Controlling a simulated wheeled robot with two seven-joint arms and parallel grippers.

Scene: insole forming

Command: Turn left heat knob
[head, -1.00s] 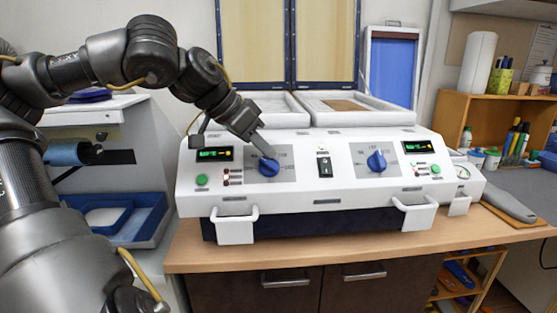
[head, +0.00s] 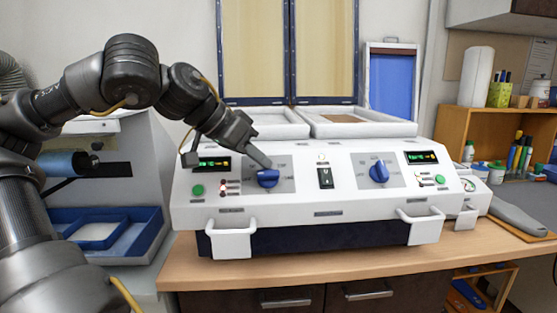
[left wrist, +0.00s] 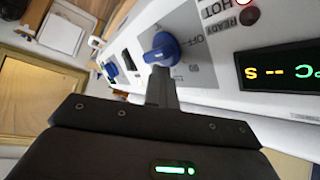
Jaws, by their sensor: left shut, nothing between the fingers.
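The left heat knob (head: 268,179) is a blue dial on a grey plate, on the left half of the white machine's (head: 330,206) sloped front. My left gripper (head: 266,165) is shut and empty, with its fingertips at the upper edge of this knob. In the left wrist view the shut fingers (left wrist: 160,80) end right at the blue left knob (left wrist: 162,48); whether they touch it I cannot tell. The right heat knob (head: 379,172) is a similar blue dial farther right. My right gripper is not in view.
A black rocker switch (head: 325,178) sits between the knobs. A green button (head: 198,190) and a lit display (head: 214,163) lie left of the left knob. White handles (head: 231,240) stick out in front. Shelves with pens and bottles stand at right.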

